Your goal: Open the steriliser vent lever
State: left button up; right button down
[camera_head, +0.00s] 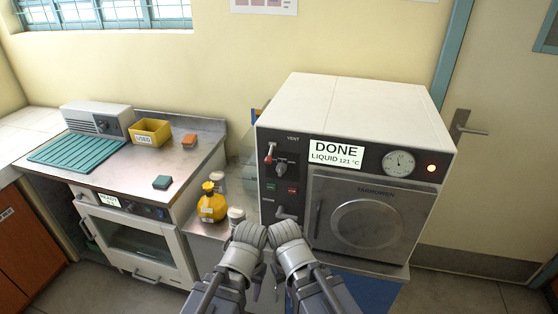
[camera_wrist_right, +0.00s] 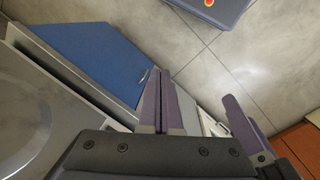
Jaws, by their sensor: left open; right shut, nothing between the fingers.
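The steriliser (camera_head: 352,170) is a white-topped box with a dark front panel, right of centre in the head view. Its vent lever (camera_head: 268,156) is small and red, below the word VENT at the panel's upper left; its handle points down. My left gripper (camera_head: 258,287) is open and empty at the bottom centre, pointing down, below and apart from the lever. One of its fingers also shows in the right wrist view (camera_wrist_right: 243,122). My right gripper (camera_wrist_right: 163,72) is shut and empty beside it, pointing at the floor. In the head view its fingers are mostly hidden by my arm.
A bench (camera_head: 180,166) with a yellow USED bin (camera_head: 150,132) is further left.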

jog(key=w+a+r+m+t+y+p, duration=0.1)
jog(key=w+r+m+t+y+p, duration=0.15)
jog(key=w+r+m+p, duration=0.6)
jog(key=m+t+y+p, duration=0.4)
jog(key=m+t+p, duration=0.1)
jog(key=m+p, duration=1.05)
send_near(270, 154)
jog(key=s+d+f, duration=0.1)
jog(key=s+d, duration=0.1)
jog(key=shift+d+f, duration=0.1)
jog(key=shift+d, duration=0.1)
jog(key=shift+w+f, duration=0.1)
jog(key=shift+f, duration=0.05)
jog(key=shift+n, duration=0.3)
jog(key=b+x, duration=0.6)
jog(key=x, duration=0.3)
jog(key=shift+w+a+f+b, duration=0.2)
jog(key=shift+w+f+b, duration=0.05)
jog(key=shift+b, duration=0.1)
jog(key=shift+r, duration=0.1)
